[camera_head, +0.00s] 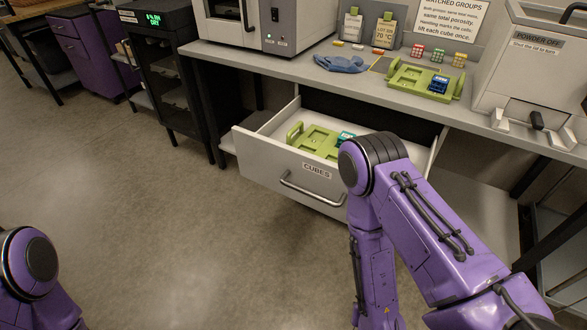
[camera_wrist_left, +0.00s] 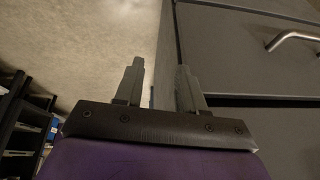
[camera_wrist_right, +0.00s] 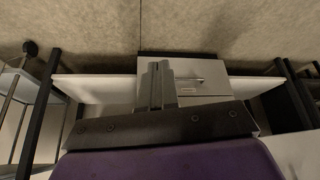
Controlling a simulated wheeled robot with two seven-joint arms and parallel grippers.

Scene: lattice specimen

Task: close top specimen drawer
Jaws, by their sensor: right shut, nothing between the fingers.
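The top specimen drawer, labelled CUBES (camera_head: 262,172), is pulled out from under the bench in the head view. It has a pale front with a bar handle (camera_head: 315,190). A green tray (camera_head: 318,143) with a teal piece lies inside. My right arm crosses in front of the drawer's right part and hides it. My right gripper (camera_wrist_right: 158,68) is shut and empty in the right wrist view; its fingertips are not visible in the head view. My left gripper (camera_wrist_left: 162,75) is open and empty in the left wrist view, beside grey panels.
The bench (camera_head: 270,66) holds a second green tray (camera_head: 408,88), a blue glove (camera_head: 341,63), small cubes and machines. A dark cabinet (camera_head: 160,70) stands left of the bench. The floor (camera_head: 150,220) before the drawer is clear. A grey panel (camera_wrist_left: 245,50) with a handle shows in the left wrist view.

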